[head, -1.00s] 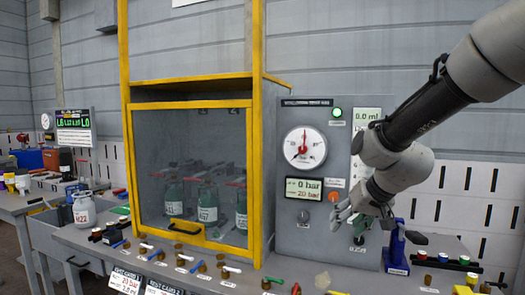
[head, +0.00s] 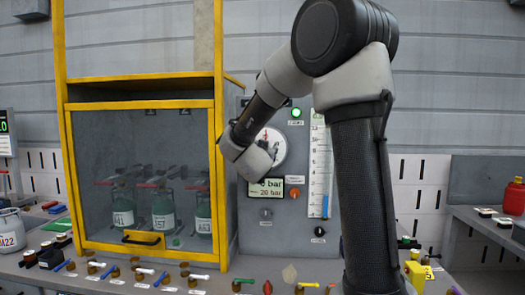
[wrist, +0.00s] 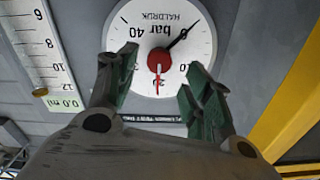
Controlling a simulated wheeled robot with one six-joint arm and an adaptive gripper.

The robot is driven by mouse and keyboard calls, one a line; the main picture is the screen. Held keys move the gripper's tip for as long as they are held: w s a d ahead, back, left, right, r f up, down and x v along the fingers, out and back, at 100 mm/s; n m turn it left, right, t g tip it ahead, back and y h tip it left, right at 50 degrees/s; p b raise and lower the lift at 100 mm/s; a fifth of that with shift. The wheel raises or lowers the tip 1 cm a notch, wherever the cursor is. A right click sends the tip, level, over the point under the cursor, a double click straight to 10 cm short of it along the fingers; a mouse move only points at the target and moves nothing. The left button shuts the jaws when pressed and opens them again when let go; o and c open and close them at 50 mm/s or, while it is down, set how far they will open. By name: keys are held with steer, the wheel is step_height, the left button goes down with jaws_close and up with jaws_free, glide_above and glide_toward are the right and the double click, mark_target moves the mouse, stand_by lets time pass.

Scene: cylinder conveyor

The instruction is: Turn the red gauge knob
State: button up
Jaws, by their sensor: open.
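The red gauge knob (wrist: 159,61) sits at the centre of a round white pressure gauge (wrist: 185,25), which appears upside down in the wrist view. A short red pointer and a longer black needle extend from the centre. My gripper (wrist: 158,70) is open and empty, with its dark green finger pads apart on either side of the knob in that view. I cannot tell how far they are from the dial. In the head view, my gripper (head: 270,143) is in front of the gauge (head: 280,147), hiding its lower left part and the knob's details.
The grey panel (head: 265,236) also holds a pressure display (head: 270,190), small knobs and a level scale (head: 320,165). A yellow-framed cabinet (head: 219,150) with green bottles stands close on the left. Valves and fittings line the bench front below.

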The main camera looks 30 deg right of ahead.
steer(key=x, duration=0.4)
steer(key=shift+d, duration=0.1)
steer(key=c, duration=1)
steer(key=shift+n, duration=0.3)
steer(key=n, duration=1.1)
steer(key=shift+n, duration=0.3)
